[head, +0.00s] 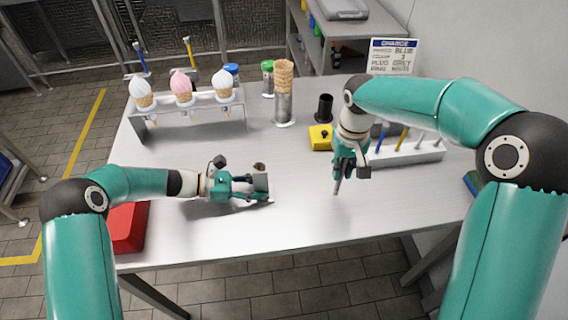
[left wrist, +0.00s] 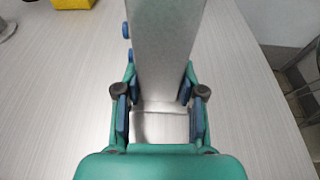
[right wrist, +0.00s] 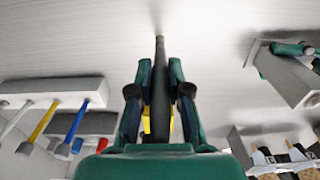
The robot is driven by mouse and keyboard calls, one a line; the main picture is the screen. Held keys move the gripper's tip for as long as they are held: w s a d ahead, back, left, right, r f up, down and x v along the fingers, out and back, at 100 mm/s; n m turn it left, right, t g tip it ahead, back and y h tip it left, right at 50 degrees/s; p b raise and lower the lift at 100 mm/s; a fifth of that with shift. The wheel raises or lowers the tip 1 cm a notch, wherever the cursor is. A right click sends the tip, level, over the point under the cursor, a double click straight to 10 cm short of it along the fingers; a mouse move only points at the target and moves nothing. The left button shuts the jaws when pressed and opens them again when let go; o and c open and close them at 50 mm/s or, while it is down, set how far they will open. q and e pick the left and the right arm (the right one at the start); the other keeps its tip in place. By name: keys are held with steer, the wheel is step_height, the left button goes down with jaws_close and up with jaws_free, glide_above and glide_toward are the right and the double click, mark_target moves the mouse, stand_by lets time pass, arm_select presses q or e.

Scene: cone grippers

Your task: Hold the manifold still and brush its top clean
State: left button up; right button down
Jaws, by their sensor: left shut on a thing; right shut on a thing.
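The manifold (head: 261,184) is a grey metal block low over the middle of the table. My left gripper (head: 245,186) is shut on it from the left. In the left wrist view the block (left wrist: 166,45) fills the space between the fingers, with small blue knobs on its left side. It also shows at the upper right of the right wrist view (right wrist: 287,78). My right gripper (head: 345,165) is shut on a thin dark brush (head: 337,187), which points down, right of the manifold and apart from it. The brush (right wrist: 160,75) stands between the fingers in the right wrist view. Its bristles are too small to make out.
A small brown lump (head: 259,166) shows just behind the manifold. An ice-cream stand (head: 190,130) is back left, a red box (head: 129,228) front left. The front middle is clear.

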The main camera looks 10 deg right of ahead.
steer(key=w+a+r+n, duration=0.3)
steer(key=a+r, duration=0.1)
steer(key=r, duration=0.8)
steer(key=a+r+n, duration=0.1)
steer(key=a+r, duration=0.1)
steer(key=a, duration=0.6)
steer(key=a+r+n, duration=0.2)
steer(key=a, duration=0.6)
steer(key=shift+a+r, duration=0.3)
steer(key=shift+r, duration=0.05)
steer(key=shift+f, duration=0.1)
